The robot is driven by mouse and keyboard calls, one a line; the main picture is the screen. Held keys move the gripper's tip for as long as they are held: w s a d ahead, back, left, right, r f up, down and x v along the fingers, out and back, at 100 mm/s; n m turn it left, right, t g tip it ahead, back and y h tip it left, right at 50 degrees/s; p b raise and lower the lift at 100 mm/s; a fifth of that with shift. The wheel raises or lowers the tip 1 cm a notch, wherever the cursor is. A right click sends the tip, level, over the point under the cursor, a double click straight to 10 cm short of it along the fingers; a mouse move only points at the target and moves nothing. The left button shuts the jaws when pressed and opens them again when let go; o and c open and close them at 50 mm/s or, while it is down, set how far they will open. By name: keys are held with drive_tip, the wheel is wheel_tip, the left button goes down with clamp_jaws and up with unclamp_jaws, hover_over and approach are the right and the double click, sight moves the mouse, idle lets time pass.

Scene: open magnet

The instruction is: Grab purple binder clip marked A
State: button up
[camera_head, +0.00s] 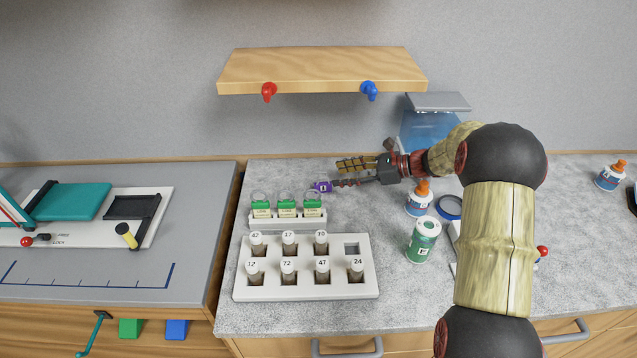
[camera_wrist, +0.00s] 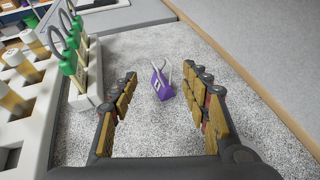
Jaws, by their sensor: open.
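A purple binder clip (camera_wrist: 161,86) with a white label and light metal handles stands on the speckled grey counter. The letter on its label is too small to read. In the head view the clip (camera_head: 322,187) is behind the right end of the green-capped rack. My gripper (camera_head: 345,174) reaches in from the right, low over the counter. In the wrist view my gripper (camera_wrist: 163,95) is open, with one finger on each side of the view. The clip is between and slightly beyond the fingertips, apart from both.
A white rack with green-capped items (camera_head: 288,219) stands close left of the clip. A white vial tray (camera_head: 305,290) is in front of it. A green canister (camera_head: 424,240) and an orange-capped bottle (camera_head: 419,198) stand to the right. A wooden shelf (camera_head: 322,72) hangs above.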

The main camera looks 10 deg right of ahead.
sight(323, 175)
drive_tip(key=b+x, duration=0.3)
drive_tip(key=x, duration=0.4)
drive_tip(key=shift+w+f, duration=0.1)
drive_tip(key=shift+f, duration=0.1)
drive_tip(key=shift+r, duration=0.1)
drive_tip(key=shift+c, duration=0.4)
drive_tip(key=c, duration=1.1)
clamp_jaws()
